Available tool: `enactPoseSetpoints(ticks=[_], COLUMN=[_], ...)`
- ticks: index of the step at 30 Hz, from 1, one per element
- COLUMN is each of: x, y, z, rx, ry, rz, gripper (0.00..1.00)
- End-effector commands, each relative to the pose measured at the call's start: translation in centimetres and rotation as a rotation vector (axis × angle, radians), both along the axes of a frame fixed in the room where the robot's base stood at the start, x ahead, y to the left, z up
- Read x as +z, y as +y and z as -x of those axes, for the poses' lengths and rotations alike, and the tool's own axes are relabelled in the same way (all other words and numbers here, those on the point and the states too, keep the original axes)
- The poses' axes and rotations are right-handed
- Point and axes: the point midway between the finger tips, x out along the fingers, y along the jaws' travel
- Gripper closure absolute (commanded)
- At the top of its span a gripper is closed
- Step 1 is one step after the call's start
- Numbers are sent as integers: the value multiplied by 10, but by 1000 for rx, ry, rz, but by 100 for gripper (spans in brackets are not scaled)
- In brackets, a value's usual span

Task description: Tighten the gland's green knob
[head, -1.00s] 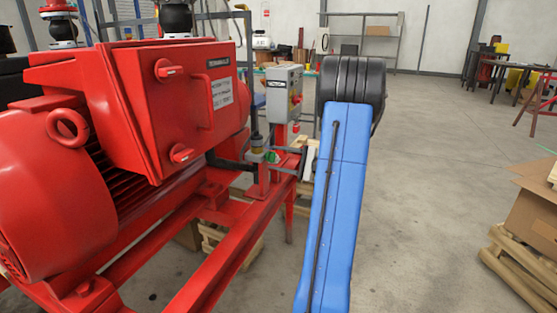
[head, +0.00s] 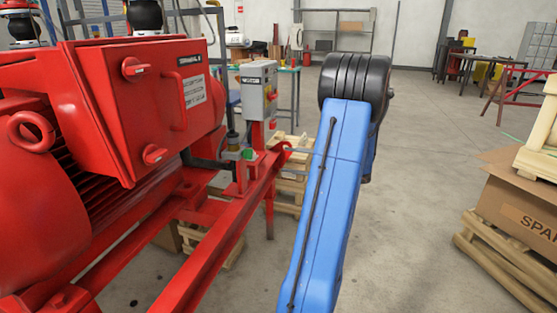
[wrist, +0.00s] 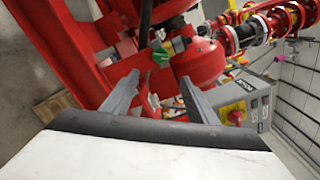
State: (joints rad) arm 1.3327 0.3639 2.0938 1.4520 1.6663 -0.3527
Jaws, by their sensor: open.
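The gland's green knob (head: 249,154) shows in the head view on the red skid frame, below a grey control box. In the wrist view the green knob (wrist: 160,55) sits on its gland (wrist: 179,44), ahead of my fingertips. My gripper (wrist: 158,84) is open and empty, its two grey fingers apart. The knob appears beyond the gap between the fingers, and I see no contact. In the head view my gripper is hidden behind my blue arm.
The grey control box (head: 258,90) stands on a post close by; in the wrist view it (wrist: 243,101) lies near the right finger. The red motor housing (head: 140,100) fills the left. A carton (head: 515,200) on a pallet stands right. Open floor (head: 410,200) lies between.

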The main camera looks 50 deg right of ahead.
Motion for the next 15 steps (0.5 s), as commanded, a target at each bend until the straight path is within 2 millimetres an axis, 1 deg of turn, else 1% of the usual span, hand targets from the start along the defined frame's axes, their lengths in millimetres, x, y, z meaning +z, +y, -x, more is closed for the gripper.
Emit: enactPoseSetpoints(ticks=[1, 3, 6, 10, 15], x=[0, 0, 0, 0, 0], y=[-3, -7, -10, -11, -11], z=[7, 14, 21, 26, 27], rx=[-1, -1, -1, 0, 1], ry=[0, 0, 0, 0, 0], rz=[0, 0, 0, 0, 0], gripper=[47, 47, 47, 47, 47])
